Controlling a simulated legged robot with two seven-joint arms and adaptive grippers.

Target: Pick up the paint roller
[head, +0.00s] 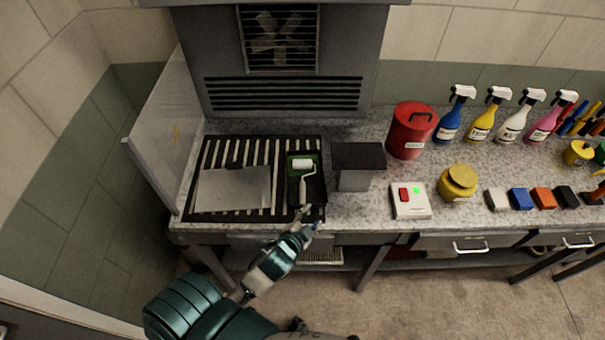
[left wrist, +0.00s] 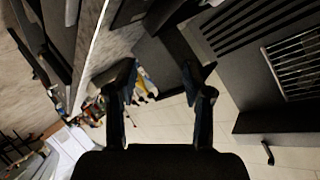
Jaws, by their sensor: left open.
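The paint roller (head: 304,167) has a white sleeve and a pale frame. It lies in a dark tray (head: 320,190) with green at its far end, on the counter. Its handle end points toward the counter's front edge. My left gripper (head: 309,222) is at the front edge of the counter, just in front of the handle end. In the left wrist view my left gripper (left wrist: 160,78) shows its two fingers spread apart with nothing between them. I cannot tell whether it touches the roller. My right gripper is not in view.
A grey sheet (head: 233,188) lies on a slatted rack left of the tray. A grey box (head: 356,165), red can (head: 411,131) and switch box (head: 410,200) stand to the right. A side panel (head: 163,135) bounds the left. Spray bottles (head: 480,115) line the back right.

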